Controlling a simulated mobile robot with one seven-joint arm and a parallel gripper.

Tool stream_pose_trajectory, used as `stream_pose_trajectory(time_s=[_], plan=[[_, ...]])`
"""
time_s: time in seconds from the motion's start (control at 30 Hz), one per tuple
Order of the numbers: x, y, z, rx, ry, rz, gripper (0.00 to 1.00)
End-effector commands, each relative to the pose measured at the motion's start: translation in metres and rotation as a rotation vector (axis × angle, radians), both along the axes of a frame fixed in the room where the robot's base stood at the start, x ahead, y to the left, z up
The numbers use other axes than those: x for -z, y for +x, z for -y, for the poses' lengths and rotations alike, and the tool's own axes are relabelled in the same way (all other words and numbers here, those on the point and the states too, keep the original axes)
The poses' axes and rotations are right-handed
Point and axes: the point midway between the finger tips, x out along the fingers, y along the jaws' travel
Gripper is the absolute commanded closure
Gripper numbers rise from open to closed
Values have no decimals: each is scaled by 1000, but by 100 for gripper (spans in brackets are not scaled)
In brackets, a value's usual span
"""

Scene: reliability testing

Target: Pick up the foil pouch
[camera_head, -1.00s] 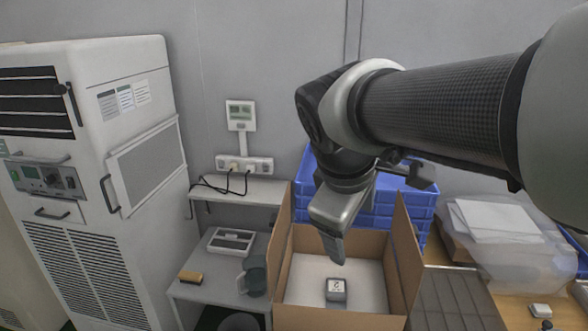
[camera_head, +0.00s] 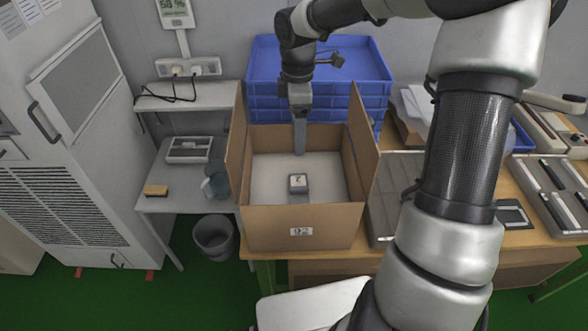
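A small grey item with a white label and a dark mark (camera_head: 298,183) lies on the pale floor of an open cardboard box (camera_head: 272,221). It is the only thing I see in the box; I cannot tell for sure that it is the foil pouch. My gripper (camera_head: 300,151) points straight down into the rear part of the box, behind the item in the picture and apart from it. Its fingers show edge-on as one narrow strip, so their opening is hidden. I see nothing held in it.
The box flaps stand up at left and right. Stacked blue crates (camera_head: 348,72) are behind the box. A grey bin (camera_head: 214,238) is on the green floor. A yellow-brown block (camera_head: 156,191) and a grey tray (camera_head: 190,149) sit on the left shelf.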

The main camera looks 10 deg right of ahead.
Motion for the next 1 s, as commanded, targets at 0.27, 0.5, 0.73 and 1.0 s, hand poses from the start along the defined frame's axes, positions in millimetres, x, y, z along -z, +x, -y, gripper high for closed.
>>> stream_pose_trajectory(time_s=[0.27,0.5,0.73,1.0], plan=[[45,-1,0,-3,10,-8,23],[96,-1,-1,-3,9,-7,23],[122,0,0,-2,7,-3,23],[151,-4,2,-2,9,-7,23]])
